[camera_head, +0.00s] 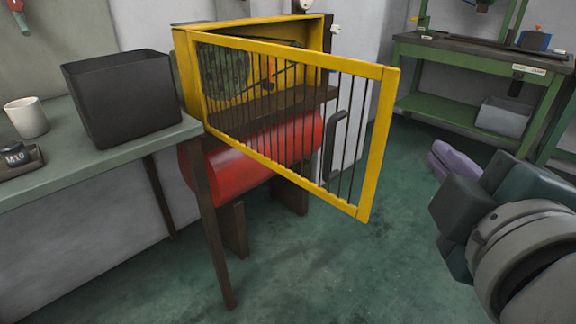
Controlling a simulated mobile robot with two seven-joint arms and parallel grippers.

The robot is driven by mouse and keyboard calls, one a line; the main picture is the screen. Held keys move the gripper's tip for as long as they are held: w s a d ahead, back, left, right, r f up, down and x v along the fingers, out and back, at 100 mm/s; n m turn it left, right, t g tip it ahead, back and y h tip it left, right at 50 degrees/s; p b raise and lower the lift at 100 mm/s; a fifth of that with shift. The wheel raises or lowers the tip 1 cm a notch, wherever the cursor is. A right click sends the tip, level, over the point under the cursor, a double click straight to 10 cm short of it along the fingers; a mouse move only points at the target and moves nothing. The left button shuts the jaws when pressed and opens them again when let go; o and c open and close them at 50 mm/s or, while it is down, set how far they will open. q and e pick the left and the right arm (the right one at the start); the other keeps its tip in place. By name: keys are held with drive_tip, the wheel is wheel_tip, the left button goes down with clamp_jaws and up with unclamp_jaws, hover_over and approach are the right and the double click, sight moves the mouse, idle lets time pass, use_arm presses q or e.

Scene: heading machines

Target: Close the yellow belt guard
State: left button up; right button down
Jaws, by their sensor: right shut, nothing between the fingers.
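The yellow belt guard (377,145) is a barred door with a yellow frame. It hangs from the left side of a yellow box frame (187,68) and stands swung open, its free edge out toward me and the right. A dark handle (331,148) shows near the free edge. Behind the bars a dark green wheel is partly visible inside the box. My right gripper (436,157) is at the right, apart from the guard's free edge. Its purple fingers are shut with nothing between them. My left gripper is not in view.
A green-topped bench (60,170) at the left carries a black bin (122,98), a white cup (27,117) and a small block marked M10 (18,160). A red cylinder (235,160) lies below the guard. A green workbench (480,50) stands back right. The floor between is clear.

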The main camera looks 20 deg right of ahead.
drive_tip(key=w+a+f+n+t+y+b, duration=0.1)
drive_tip(key=a+f+n+b, duration=0.1)
drive_tip(key=f+b, duration=0.3)
drive_tip(key=w+a+f+n+t+b, duration=0.1)
drive_tip(key=a+f+n+t+b, duration=0.1)
drive_tip(key=f+b, duration=0.35)
drive_tip(key=n+p, duration=0.1)
drive_tip(key=p, duration=0.2)
approach(366, 159)
drive_tip(key=w+a, duration=0.1)
drive_tip(key=w, duration=0.3)
drive_tip(key=shift+w+d+r+y, duration=0.1)
drive_tip(key=shift+w+d+y, duration=0.1)
drive_tip(key=shift+d, duration=0.35)
drive_tip(key=shift+w+d+r+y, duration=0.1)
drive_tip(key=shift+w+d+y, duration=0.1)
drive_tip(key=shift+d, duration=0.3)
drive_tip(key=shift+w+d, duration=0.15)
drive_tip(key=shift+d, duration=0.35)
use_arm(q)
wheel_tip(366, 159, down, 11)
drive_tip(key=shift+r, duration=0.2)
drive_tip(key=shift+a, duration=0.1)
use_arm(e)
drive_tip(key=shift+w+d+f, duration=0.1)
drive_tip(key=shift+d, duration=0.05)
